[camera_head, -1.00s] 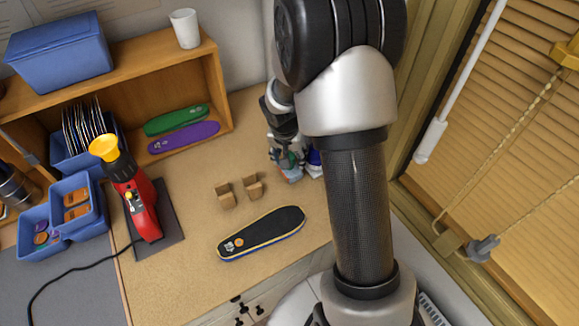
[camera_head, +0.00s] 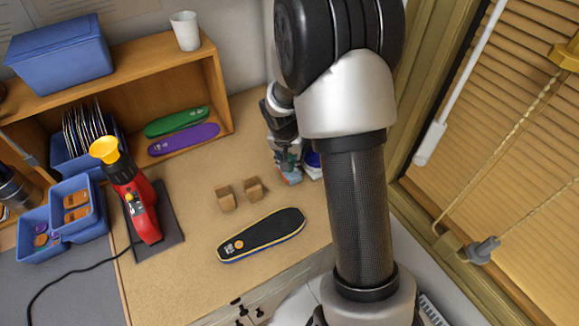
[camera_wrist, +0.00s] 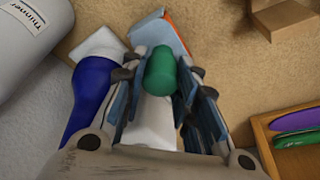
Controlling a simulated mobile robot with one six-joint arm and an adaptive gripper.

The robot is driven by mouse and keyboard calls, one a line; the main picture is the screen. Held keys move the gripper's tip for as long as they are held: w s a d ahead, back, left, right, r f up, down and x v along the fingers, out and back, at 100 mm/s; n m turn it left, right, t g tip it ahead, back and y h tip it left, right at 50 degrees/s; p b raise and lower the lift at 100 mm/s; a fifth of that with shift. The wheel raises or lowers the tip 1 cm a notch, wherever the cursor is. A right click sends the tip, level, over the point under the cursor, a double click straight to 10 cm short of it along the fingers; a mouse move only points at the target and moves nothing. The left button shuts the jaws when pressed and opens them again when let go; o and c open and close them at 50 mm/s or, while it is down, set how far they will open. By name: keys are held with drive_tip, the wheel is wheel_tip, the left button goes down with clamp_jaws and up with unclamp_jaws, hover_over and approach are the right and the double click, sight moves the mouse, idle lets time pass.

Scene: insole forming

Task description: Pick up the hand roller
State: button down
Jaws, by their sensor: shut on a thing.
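My gripper (camera_wrist: 162,90) is shut on a green cylindrical end, which appears to be part of the hand roller (camera_wrist: 160,69). The green end sticks up between the two blue-grey fingers. A white part shows below it, between the fingers. I cannot make out the rest of its shape. In the head view my gripper (camera_head: 289,163) is low at the back right of the worktop, beside the wall, and the held thing is mostly hidden there.
A large white thinner container (camera_wrist: 30,45) is farther left. Two cardboard blocks (camera_head: 253,189) and a dark insole (camera_head: 263,235) lie on the worktop.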

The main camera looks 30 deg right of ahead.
drive_tip(key=shift+r, duration=0.1)
idle(0.3)
wheel_tip(320, 180, up, 20)
drive_tip(key=p, duration=0.5)
